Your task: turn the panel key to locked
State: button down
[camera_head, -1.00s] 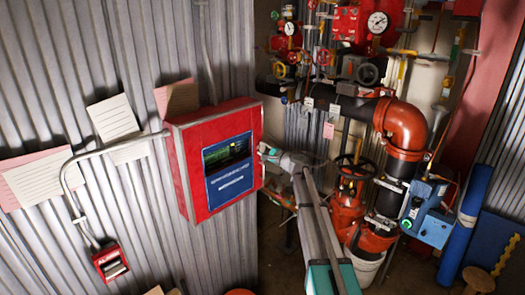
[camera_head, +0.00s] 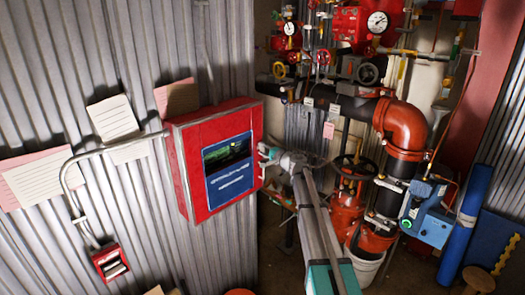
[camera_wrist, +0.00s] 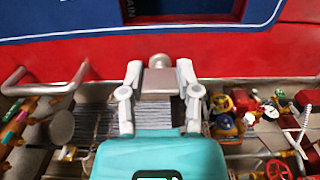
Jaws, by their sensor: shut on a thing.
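The red panel (camera_head: 180,150), with a dark screen above white text on a blue front (camera_head: 229,172), hangs on the corrugated wall in the head view. In the wrist view its red side (camera_wrist: 60,58) runs across the top. The panel key (camera_wrist: 157,84) shows as a grey metal piece, with a round silver end (camera_wrist: 160,62) against the red side. My gripper (camera_wrist: 159,78) has one finger on each side of the key and is shut on it. In the head view my gripper (camera_head: 266,153) is at the panel's right side. I cannot read any lock markings.
Red valves, gauges and a black and orange pipe (camera_head: 404,125) stand to the right of my arm. A blue box (camera_head: 428,218) sits on the pipework. A bent grey conduit (camera_head: 75,165) runs left from the panel to a red alarm box (camera_head: 110,263).

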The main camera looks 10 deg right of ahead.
jog(key=shift+c, duration=1.6)
grip_release()
jog(key=shift+s, duration=0.1)
jog(key=v, duration=1.1)
jog(key=shift+s+d, duration=0.2)
jog(key=shift+s, duration=0.15)
